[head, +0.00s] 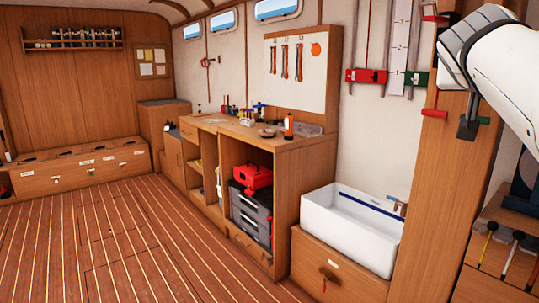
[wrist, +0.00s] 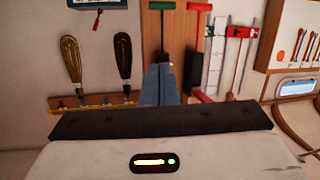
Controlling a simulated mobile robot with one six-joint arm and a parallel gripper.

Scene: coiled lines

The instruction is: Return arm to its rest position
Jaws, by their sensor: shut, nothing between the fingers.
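My gripper (wrist: 160,84) shows in the wrist view as two blue-grey fingers pressed together, with nothing between them. Its dark base (wrist: 160,120) and white housing fill the bottom of that view. The wrist picture appears upside down against the head view. The fingertips point toward a wooden panel (wrist: 177,30) with hanging tools; I cannot tell how far off it is.
A brown coil (wrist: 70,58) and a dark coil (wrist: 122,55) hang from a wooden rail (wrist: 95,103). A white sink (head: 352,228), a workbench (head: 290,143) and a wooden post (head: 440,170) line the right wall. The plank floor (head: 120,240) is clear.

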